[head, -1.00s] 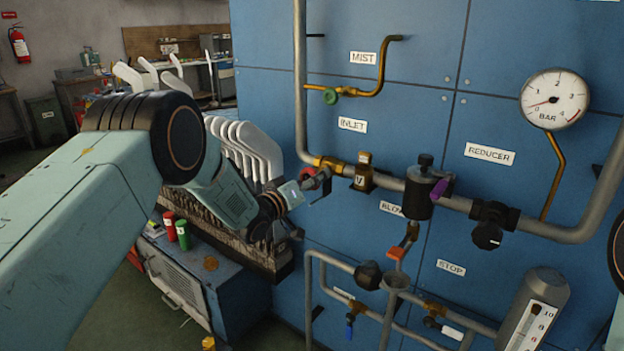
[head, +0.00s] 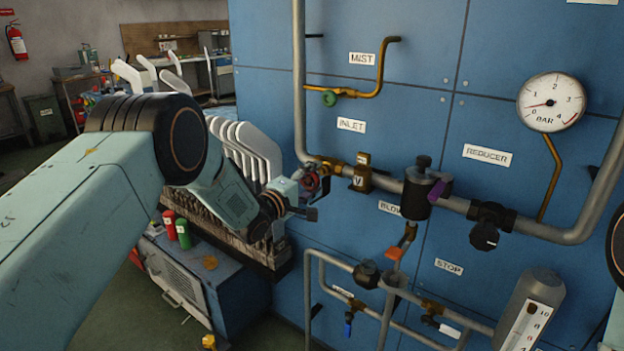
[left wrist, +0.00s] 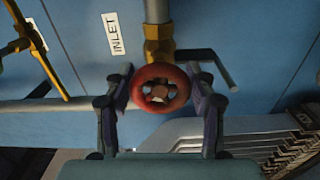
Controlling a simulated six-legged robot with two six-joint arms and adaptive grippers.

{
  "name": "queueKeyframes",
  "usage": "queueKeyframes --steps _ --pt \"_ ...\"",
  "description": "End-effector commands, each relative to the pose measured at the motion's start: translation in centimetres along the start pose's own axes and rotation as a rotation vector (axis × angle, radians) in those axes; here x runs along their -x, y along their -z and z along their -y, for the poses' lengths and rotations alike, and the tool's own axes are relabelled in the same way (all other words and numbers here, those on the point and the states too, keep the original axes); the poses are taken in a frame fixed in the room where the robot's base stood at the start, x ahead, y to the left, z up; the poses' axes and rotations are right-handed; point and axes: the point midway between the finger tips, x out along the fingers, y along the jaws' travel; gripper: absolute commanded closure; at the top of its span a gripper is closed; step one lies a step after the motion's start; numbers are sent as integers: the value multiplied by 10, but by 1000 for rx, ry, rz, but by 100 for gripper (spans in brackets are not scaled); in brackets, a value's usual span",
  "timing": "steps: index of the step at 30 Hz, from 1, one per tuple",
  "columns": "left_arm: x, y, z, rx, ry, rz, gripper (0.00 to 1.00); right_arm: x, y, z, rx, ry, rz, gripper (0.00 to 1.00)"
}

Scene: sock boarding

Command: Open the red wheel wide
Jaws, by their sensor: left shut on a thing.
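The red wheel (head: 311,182) sits on a brass valve on the pipe, below the INLET label (head: 351,125). In the left wrist view the red wheel (left wrist: 160,88) is seen face on, with its spokes and hub visible. My left gripper (head: 312,190) is at the wheel from the left. In the left wrist view the fingers of my left gripper (left wrist: 160,98) stand on both sides of the rim, shut on it. My right gripper is not in view.
A pressure gauge (head: 551,102) shows its needle low. A brass valve block (head: 361,174) and a dark reducer unit (head: 417,190) follow along the pipe to the right. White sock boards (head: 258,148) stand close behind my left arm.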

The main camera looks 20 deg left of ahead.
Motion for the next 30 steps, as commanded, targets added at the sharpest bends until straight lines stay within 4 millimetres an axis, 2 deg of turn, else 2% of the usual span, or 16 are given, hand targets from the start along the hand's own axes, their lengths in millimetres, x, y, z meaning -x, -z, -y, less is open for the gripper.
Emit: queueKeyframes --steps 12,30 --pt "1 -2 2 235 7 2 76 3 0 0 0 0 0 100" --pt "1 -2 2 290 7 2 76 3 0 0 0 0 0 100"
